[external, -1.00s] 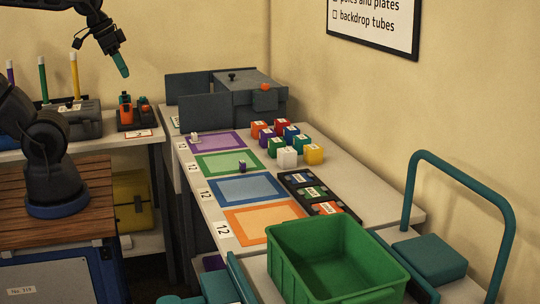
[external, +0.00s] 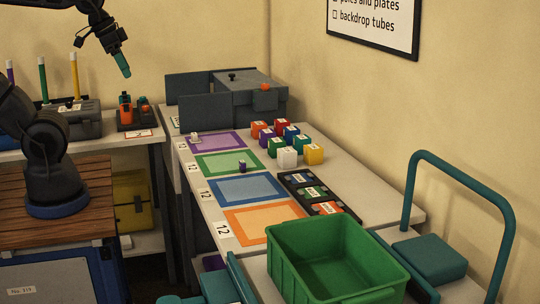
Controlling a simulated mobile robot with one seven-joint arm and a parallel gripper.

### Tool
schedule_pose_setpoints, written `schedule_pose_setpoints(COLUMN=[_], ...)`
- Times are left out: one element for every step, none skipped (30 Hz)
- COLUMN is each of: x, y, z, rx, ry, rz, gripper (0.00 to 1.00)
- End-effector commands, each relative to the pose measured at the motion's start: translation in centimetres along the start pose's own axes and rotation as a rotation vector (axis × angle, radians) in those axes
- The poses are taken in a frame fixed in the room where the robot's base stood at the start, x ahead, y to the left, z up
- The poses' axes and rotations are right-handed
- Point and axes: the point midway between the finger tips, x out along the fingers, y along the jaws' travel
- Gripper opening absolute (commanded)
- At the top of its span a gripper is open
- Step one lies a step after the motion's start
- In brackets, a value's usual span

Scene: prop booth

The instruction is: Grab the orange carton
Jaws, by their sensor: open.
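The orange carton (external: 260,129) is a small box with a pale label. It stands at the back left of a cluster of coloured boxes on the long white table. My gripper (external: 123,68) has teal fingertips and is open and empty. It hangs at the upper left, high above the back table and well apart from the carton. The gap between its fingers is hard to make out from this side.
Purple (external: 267,134), red (external: 281,125) and green (external: 277,147) boxes crowd the carton, with several others. A grey case (external: 250,103) stands behind. Coloured mats (external: 247,187), a black tray (external: 293,180) and a green bin (external: 310,278) lie nearer. An orange-black holder (external: 134,116) sits below my gripper.

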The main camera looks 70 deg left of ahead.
Motion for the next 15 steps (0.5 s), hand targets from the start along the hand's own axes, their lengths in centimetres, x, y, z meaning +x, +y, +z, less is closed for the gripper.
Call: schedule_pose_setpoints(x=[-0.1,-0.1,-0.1,-0.1,-0.1,-0.1,-0.1,-0.1,0.0,0.1,0.2,0.4,0.6,0.7,0.9], y=[-0.2,-0.3,-0.5,-0.6,-0.8,-1.1,-1.3,-1.5,-1.9,-2.1,-2.4,-2.8,-3.0,-3.3,-3.7], z=[-0.8,-1.3,-2.1,-2.8,-3.5,-4.7,-5.5,-6.3,-7.4,-8.2,-9.1,-10.1,-10.9,-11.8,-12.8], rx=[-0.001,-0.002,-0.002,-0.002,-0.002,-0.001,-0.001,-0.002,-0.001,0.0,0.0,0.0,0.0,0.0,0.002], ry=[-0.005,-0.009,-0.014,-0.019,-0.024,-0.03,-0.036,-0.04,-0.047,-0.052,-0.057,-0.063,-0.069,-0.074,-0.08], rz=[-0.002,-0.003,-0.006,-0.007,-0.009,-0.011,-0.013,-0.015,-0.017,-0.019,-0.02,-0.022,-0.024,-0.025,-0.027], gripper=[0.75,0.75,0.75,0.75,0.75,0.75,0.75,0.75,0.75,0.75,0.75,0.75,0.75,0.75,0.75])
